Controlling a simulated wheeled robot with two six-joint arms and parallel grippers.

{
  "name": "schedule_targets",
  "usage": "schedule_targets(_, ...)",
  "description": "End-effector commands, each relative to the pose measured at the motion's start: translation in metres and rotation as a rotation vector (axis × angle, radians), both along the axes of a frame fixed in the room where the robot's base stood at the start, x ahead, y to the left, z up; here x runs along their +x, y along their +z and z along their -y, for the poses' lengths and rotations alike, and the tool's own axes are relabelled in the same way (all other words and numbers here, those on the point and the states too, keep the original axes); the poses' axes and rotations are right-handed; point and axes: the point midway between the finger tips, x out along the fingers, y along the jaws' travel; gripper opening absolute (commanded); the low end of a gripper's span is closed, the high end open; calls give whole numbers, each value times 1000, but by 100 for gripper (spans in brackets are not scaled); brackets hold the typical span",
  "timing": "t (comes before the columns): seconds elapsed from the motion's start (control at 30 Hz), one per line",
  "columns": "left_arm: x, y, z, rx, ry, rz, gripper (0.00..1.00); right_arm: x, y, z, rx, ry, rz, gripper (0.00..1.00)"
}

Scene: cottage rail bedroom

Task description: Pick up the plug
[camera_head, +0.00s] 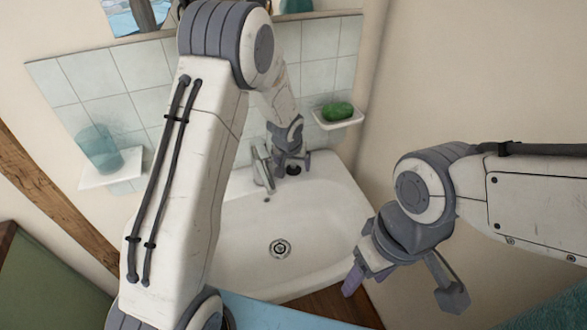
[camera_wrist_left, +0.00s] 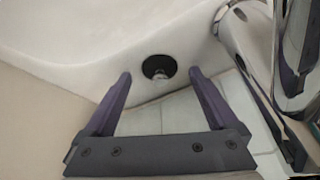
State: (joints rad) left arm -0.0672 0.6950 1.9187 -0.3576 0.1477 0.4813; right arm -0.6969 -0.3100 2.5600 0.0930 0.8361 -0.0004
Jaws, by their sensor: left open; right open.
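The plug (camera_head: 293,170) is a small black disc on the sink's back ledge, right of the tap, partly covered by my left gripper in the head view. In the left wrist view the plug (camera_wrist_left: 159,67) shows as a dark round with a pale, shiny middle. My left gripper (camera_head: 290,160) is open above the ledge. In the left wrist view the plug lies between the tips of its two fingers (camera_wrist_left: 160,76), with a gap on each side. My right gripper (camera_head: 402,288) is open and empty, in front and to the right of the sink.
The white sink (camera_head: 235,240) has a metal drain (camera_head: 280,249) in its basin. The chrome tap (camera_head: 262,168) stands close left of my left gripper; it also shows at the right of the left wrist view (camera_wrist_left: 252,50). A green soap (camera_head: 338,111) and a glass (camera_head: 98,148) sit on wall shelves.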

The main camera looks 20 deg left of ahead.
Motion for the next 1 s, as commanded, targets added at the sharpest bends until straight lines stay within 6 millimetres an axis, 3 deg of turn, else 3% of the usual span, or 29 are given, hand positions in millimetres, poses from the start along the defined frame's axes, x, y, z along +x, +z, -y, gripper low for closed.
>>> schedule_targets(0.23,1,-2,0,0,-1,0,93,0,0,0,0,0,0,60)
schedule_targets(0.27,1,-2,0,0,-1,0,85,0,0,0,0,0,0,60)
schedule_targets(0.47,1,-2,0,0,-1,0,8,0,0,0,0,0,0,60)
schedule_targets(0.5,1,-2,0,0,-1,0,4,0,0,0,0,0,0,60)
schedule_targets(0.77,1,0,0,0,-1,1,4,0,0,0,0,0,0,60)
schedule_targets(1.0,1,24,0,-1,0,3,4,0,7,0,0,0,0,60)
